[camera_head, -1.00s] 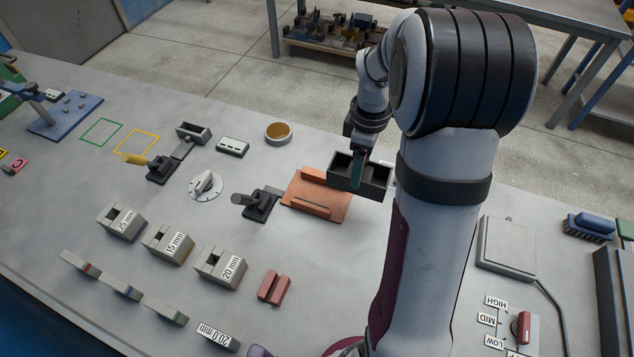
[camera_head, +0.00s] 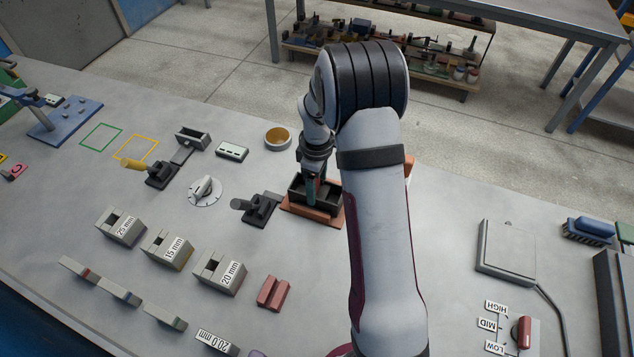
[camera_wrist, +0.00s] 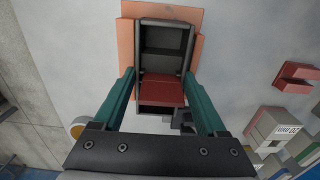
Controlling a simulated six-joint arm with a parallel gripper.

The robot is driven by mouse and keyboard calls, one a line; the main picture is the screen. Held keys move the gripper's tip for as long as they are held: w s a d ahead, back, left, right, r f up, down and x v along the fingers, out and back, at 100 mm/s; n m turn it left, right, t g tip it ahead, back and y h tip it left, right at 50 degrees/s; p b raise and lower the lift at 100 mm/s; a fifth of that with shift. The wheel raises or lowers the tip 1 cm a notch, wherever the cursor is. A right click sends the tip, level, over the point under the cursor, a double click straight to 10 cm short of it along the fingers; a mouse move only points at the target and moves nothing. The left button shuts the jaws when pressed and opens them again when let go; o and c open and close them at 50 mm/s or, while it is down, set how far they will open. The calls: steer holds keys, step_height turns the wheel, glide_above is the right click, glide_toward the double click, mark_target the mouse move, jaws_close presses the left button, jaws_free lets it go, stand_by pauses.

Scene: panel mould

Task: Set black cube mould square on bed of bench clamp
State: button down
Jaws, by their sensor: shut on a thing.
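The black cube mould (camera_head: 297,194) is an open-topped dark box with an inner divider. My gripper (camera_head: 313,188) is shut on it, with teal fingers on either side of a red part (camera_wrist: 160,92) in the wrist view. The mould (camera_wrist: 165,38) lies over the orange bed (camera_head: 309,214) of the bench clamp, looking roughly in line with it. The bed (camera_wrist: 129,10) shows around the mould's far end and sides. I cannot tell whether the mould touches the bed or hangs just above it. My arm hides the bed's right part.
A black toggle clamp (camera_head: 260,208) stands just left of the bed. A round tan-topped dish (camera_head: 277,138) is behind it, and a dial (camera_head: 204,190) further left. Several grey blocks (camera_head: 219,271) and a red block (camera_head: 272,292) lie in front.

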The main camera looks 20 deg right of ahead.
jaws_free()
steer(key=shift+f, duration=0.1)
step_height(320, 180, up, 12)
steer(key=s+a+r+m, duration=0.3)
steer(key=s+a+r, duration=0.1)
steer(key=s+r, duration=0.15)
steer(key=s+a+m+y, duration=0.1)
steer(key=s+a+m, duration=0.3)
steer(key=s, duration=0.7)
steer(key=s+a+m, duration=0.5)
steer(key=s+m, duration=0.2)
steer(key=s, duration=0.4)
steer(key=shift+s+m+y, duration=0.25)
steer(key=shift+m+y, duration=0.05)
steer(key=shift+y, duration=0.1)
steer(key=shift+a+f, duration=0.1)
